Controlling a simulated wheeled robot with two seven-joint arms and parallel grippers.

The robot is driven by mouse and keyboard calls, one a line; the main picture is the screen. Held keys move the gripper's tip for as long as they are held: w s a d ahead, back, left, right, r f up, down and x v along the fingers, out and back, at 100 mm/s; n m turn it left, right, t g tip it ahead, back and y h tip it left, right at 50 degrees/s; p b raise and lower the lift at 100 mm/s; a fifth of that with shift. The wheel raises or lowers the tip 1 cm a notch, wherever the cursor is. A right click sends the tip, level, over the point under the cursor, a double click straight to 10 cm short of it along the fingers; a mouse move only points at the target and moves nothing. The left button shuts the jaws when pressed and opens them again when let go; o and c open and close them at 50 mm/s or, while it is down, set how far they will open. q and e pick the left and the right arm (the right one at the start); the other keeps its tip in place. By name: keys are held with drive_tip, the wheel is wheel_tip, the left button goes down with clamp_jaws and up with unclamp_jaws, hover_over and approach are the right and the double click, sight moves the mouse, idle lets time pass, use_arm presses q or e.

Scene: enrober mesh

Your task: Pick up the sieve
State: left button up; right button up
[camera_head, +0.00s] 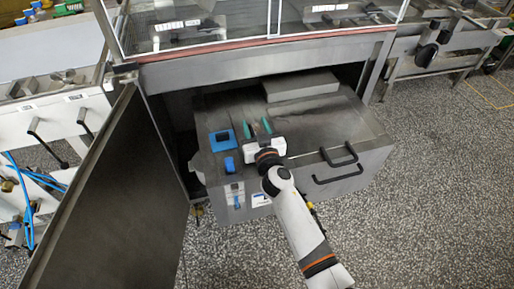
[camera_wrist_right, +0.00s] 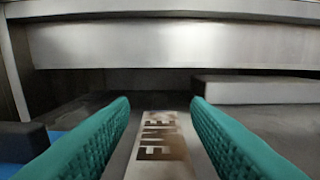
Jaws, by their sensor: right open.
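I cannot pick out the sieve for certain. A large grey metal box (camera_head: 345,125) with black handles (camera_head: 337,163) stands partly out of the open cabinet. A flat grey slab (camera_head: 300,86) lies on its top towards the back and also shows in the wrist view (camera_wrist_right: 255,90). My right gripper (camera_head: 255,127) is over the left part of the box top, its teal fingers apart and pointing towards the cabinet. In the wrist view, a pale strip with brown lettering (camera_wrist_right: 162,140) lies between the open fingers (camera_wrist_right: 160,115), with nothing gripped. My left gripper is not in view.
A blue square piece (camera_head: 222,140) and a smaller blue piece (camera_head: 229,165) are left of my right gripper. The open cabinet door (camera_head: 110,195) stands to the left. The cabinet's front beam (camera_head: 265,65) runs above the box. Speckled floor (camera_head: 420,220) is clear at right.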

drive_tip(key=shift+w+a, duration=0.1)
drive_tip(key=shift+w, duration=0.15)
clamp_jaws()
drive_tip(key=shift+r, duration=0.1)
drive_tip(key=shift+r+p, duration=0.5)
drive_tip(key=shift+r, duration=0.05)
wheel_tip(320, 180, up, 7)
drive_tip(key=p, duration=0.4)
wheel_tip(320, 180, up, 25)
drive_tip(key=p, duration=1.6)
drive_tip(key=shift+r+p, duration=0.2)
drive_tip(key=shift+p, duration=0.15)
idle(0.5)
